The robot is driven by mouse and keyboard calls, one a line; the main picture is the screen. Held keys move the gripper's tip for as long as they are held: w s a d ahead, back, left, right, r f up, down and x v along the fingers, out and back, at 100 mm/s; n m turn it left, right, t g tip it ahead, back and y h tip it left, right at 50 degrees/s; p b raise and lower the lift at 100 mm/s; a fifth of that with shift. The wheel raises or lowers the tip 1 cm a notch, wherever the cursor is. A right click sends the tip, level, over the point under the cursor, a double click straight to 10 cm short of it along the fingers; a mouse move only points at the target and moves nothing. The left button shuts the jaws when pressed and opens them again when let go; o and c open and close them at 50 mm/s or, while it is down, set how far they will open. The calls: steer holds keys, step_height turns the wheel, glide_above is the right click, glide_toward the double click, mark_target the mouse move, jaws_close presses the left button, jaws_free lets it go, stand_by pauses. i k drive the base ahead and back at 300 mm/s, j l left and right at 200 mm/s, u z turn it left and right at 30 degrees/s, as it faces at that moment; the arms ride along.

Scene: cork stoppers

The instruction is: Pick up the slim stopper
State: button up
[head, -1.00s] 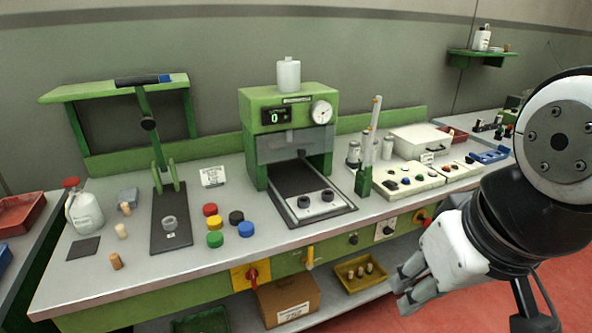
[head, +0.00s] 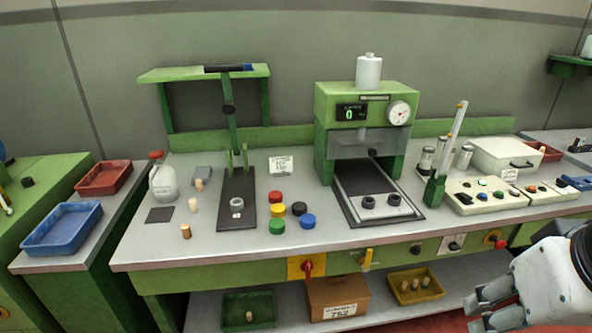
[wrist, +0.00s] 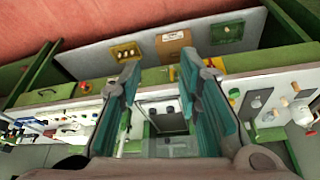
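Three cork stoppers stand on the left part of the bench in the head view: a tan one (head: 199,185) at the back, a paler, narrow one (head: 193,205) in the middle and a browner one (head: 186,231) in front. More corks (head: 415,283) are on the shelf below in a yellow tray, and one (head: 249,316) is in a green tray. I cannot tell for sure which is the slim stopper. My gripper (head: 474,313) is at the lower right, in front of the bench and far from the bench corks. In the wrist view its fingers (wrist: 158,72) are apart with nothing between them.
The green press (head: 365,110) and a control box (head: 490,195) stand further right. A side table with red and blue trays (head: 62,229) is at left.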

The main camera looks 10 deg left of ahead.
mark_target(186, 232)
steer(key=i+j, duration=0.95)
steer(key=j+u, duration=0.05)
steer(key=j, duration=0.1)
